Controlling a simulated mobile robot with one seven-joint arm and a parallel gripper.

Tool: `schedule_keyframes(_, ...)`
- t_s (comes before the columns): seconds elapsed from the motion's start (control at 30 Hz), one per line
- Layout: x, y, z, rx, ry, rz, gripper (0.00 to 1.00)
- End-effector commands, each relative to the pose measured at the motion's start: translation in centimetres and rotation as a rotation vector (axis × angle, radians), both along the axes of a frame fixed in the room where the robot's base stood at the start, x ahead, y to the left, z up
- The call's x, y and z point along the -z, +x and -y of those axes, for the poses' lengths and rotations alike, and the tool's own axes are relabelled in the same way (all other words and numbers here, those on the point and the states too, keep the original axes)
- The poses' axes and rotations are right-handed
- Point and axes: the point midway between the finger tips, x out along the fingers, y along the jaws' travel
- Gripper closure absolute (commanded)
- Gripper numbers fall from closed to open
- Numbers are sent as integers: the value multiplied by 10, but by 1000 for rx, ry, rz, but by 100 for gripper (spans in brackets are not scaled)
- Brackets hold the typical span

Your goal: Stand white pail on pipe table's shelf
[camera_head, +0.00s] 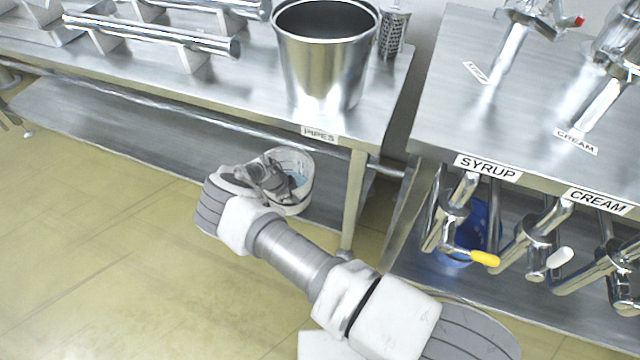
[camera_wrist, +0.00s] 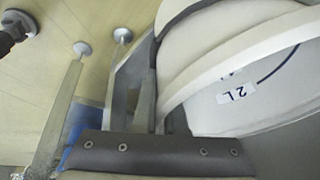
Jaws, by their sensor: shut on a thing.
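The white pail (camera_head: 306,192) is near the right end of the pipe table (camera_head: 372,112), below the tabletop by the PIPES label. My gripper (camera_head: 281,184) is shut on the pail at its near side. The pail looks roughly upright at the front of the lower shelf (camera_head: 120,128); I cannot tell whether its base touches the shelf. In the wrist view the pail (camera_wrist: 225,112) fills the right side, with a "2 L" mark inside. My gripper and wrist hide part of the pail in the head view.
The table's front right leg (camera_head: 353,200) is just right of the pail. A second table (camera_head: 520,110) with taps and a blue bucket (camera_head: 482,228) is at right. The shelf's left is clear.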

Motion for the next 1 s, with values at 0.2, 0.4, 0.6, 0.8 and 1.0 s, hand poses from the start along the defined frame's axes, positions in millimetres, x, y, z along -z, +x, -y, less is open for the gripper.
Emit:
schedule_keyframes(0.2,0,33,43,2,2,7,100)
schedule_keyframes(0.4,0,54,73,1,3,6,100)
schedule_keyframes(0.6,-2,63,84,-2,2,7,100)
schedule_keyframes(0.8,-1,70,95,-1,1,7,100)
schedule_keyframes(1.0,28,70,95,-5,0,5,100)
